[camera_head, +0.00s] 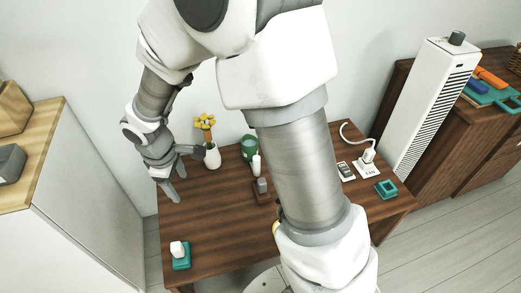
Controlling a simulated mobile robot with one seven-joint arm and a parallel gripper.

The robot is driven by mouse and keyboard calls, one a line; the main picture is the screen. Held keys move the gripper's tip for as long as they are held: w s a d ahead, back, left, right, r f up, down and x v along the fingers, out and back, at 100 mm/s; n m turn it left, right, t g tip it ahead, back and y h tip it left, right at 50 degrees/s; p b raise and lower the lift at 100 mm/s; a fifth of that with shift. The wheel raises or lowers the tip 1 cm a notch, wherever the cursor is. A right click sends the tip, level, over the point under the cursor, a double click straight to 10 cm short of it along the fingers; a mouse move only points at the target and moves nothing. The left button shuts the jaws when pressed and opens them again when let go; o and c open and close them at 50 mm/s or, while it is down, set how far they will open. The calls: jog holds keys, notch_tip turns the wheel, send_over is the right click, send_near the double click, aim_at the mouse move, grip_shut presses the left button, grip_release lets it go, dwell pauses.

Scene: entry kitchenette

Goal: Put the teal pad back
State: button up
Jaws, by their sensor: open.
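A teal pad (181,262) lies at the front left corner of the wooden table, with a small white block (177,248) on it. A second teal square piece (386,188), with a raised or recessed middle, lies near the table's right edge. I cannot tell which of the two is the task's pad. My gripper (178,187) is open and empty, over the table's left edge, behind the left teal pad and apart from it.
The wooden table (215,235) holds a white vase (212,157) with yellow flowers, a green cup (249,147), a small brown stand (262,192) and a plate marked FAN (367,167). A white tower fan (430,100) stands right. My arm hides the table's middle.

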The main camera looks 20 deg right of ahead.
jog(key=s+d+r+m+t, duration=0.1)
jog(key=s+d+r+m, duration=0.25)
jog(key=d+r, duration=0.35)
jog(key=s+d+r+m+t, duration=0.1)
jog(key=s+d+r+m, duration=0.3)
jog(key=r, duration=0.5)
jog(key=s+d+r+m+t, duration=0.2)
jog(key=s+d+r+m, duration=0.3)
jog(key=s, duration=0.4)
notch_tip(320, 180, up, 15)
jog(key=p, duration=1.5)
jog(key=shift+w+y, duration=0.15)
jog(key=shift+y, duration=0.15)
